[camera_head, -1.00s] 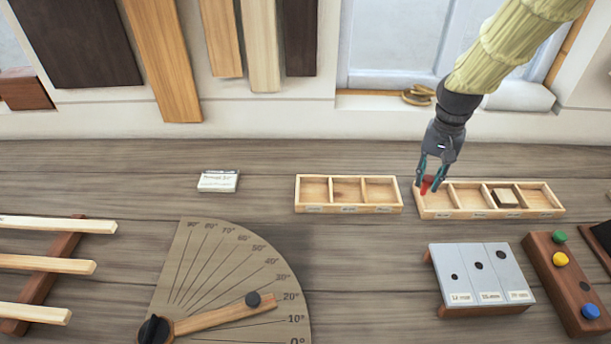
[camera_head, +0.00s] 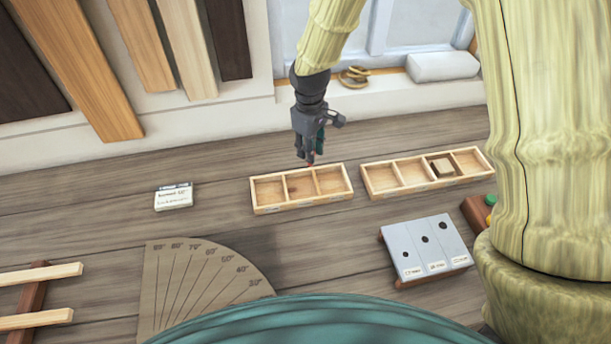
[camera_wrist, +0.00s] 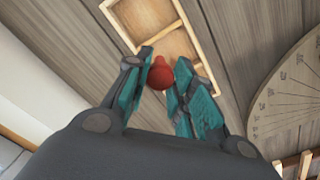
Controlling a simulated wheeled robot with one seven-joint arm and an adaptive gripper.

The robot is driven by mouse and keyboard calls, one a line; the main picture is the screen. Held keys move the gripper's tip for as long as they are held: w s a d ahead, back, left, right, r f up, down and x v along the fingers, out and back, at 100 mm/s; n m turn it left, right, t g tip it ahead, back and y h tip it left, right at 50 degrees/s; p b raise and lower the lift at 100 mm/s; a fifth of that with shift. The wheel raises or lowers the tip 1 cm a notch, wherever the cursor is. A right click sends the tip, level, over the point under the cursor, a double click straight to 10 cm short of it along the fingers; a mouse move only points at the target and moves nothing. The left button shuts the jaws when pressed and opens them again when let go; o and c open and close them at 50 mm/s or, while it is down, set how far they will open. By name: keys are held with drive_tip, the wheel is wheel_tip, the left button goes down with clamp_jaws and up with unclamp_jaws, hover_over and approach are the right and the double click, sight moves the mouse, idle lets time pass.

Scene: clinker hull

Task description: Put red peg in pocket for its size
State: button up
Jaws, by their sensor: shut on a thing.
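My gripper (camera_head: 312,158) is shut on the red peg (camera_wrist: 160,75), whose rounded end shows between the fingertips in the wrist view. In the head view the fingers hide nearly all of the peg. My gripper is over the back edge of the three-pocket tray (camera_head: 271,208), near its middle pocket; I cannot tell the exact height. The tray's pockets look empty, and it also shows beyond the peg in the wrist view (camera_wrist: 130,44). A four-pocket tray (camera_head: 404,190) stands to its right, with a wooden block (camera_head: 442,167) in one pocket. The pocket labels are too small to read.
A grey gauge block (camera_head: 425,247) with several holes stands in front of the four-pocket tray. A label card (camera_head: 174,196) lies left of the trays. A protractor board (camera_head: 195,285) lies at front left. My own arm covers the right side. Bare bench lies around the trays.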

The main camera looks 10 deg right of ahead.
drive_tip(key=shift+s+a+r+n+p, duration=0.25)
drive_tip(key=shift+s+n+p, duration=0.1)
drive_tip(key=shift+n, duration=0.2)
drive_tip(key=shift+s+a+r+n+p, duration=0.1)
drive_tip(key=shift+s+r+n+p, duration=0.2)
drive_tip(key=shift+n, duration=0.25)
wheel_tip(320, 180, down, 6)
drive_tip(key=b, duration=0.4)
drive_tip(key=shift+a+f+n, duration=0.15)
drive_tip(key=shift+a+n, duration=0.05)
drive_tip(key=shift+n, duration=0.2)
drive_tip(key=o, duration=0.8)
wheel_tip(320, 180, up, 12)
drive_tip(key=shift+d, duration=0.1)
